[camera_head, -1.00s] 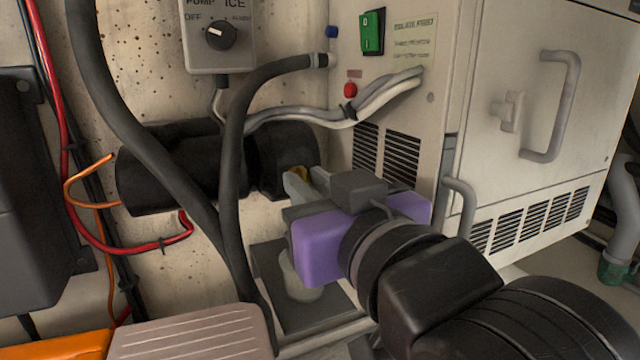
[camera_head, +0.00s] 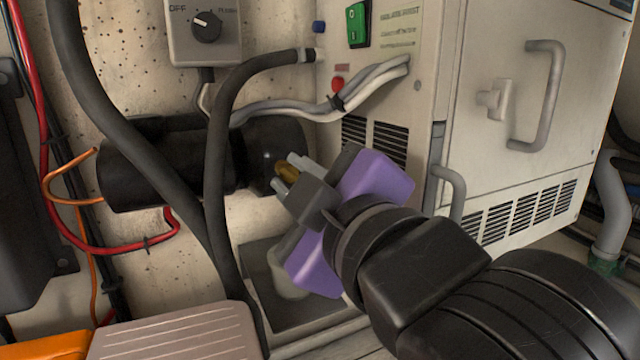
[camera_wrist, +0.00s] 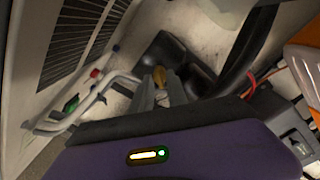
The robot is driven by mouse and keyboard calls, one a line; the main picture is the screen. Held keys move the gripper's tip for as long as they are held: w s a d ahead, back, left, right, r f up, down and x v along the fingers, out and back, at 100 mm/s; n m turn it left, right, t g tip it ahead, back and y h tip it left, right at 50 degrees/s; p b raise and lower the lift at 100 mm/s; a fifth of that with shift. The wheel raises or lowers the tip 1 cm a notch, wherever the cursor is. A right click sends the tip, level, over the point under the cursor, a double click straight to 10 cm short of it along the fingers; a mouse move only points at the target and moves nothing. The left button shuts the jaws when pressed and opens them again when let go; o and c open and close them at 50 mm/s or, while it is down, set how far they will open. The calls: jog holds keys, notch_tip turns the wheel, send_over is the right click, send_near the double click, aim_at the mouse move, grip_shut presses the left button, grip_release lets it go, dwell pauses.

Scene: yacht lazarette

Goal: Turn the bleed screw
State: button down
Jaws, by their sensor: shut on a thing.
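The bleed screw (camera_head: 287,170) is a small brass-yellow piece at the right end of the black cylindrical pump body (camera_head: 150,165). My gripper (camera_head: 287,176), with a purple body and grey fingers, reaches it from the lower right and is shut on it. In the wrist view the brass screw (camera_wrist: 159,76) shows between the tips of my two fingers (camera_wrist: 159,88), in front of the black body. The screw's base, where it meets the pump, is partly hidden.
A thick black hose (camera_head: 215,150) runs down left of my gripper. The white machine cabinet (camera_head: 425,90) with vents and a handle stands close on the right. Grey pipes (camera_head: 330,106) pass above. A ribbed step (camera_head: 175,332) lies at the lower left.

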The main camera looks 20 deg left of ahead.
jog(key=n, duration=0.2)
jog(key=n+b, duration=0.1)
jog(key=n, duration=0.1)
jog(key=n+b, duration=0.1)
jog(key=n, duration=0.1)
jog(key=shift+f+n, duration=0.25)
jog(key=shift+n, duration=0.05)
jog(key=n+b, duration=0.3)
jog(key=n, duration=0.3)
jog(key=shift+f, duration=0.1)
jog(key=n+b, duration=0.1)
jog(key=n, duration=0.5)
jog(key=shift+n, duration=0.3)
jog(key=n, duration=0.6)
jog(key=shift+w+d+f, duration=0.1)
jog(key=c, duration=1.3)
grip_release()
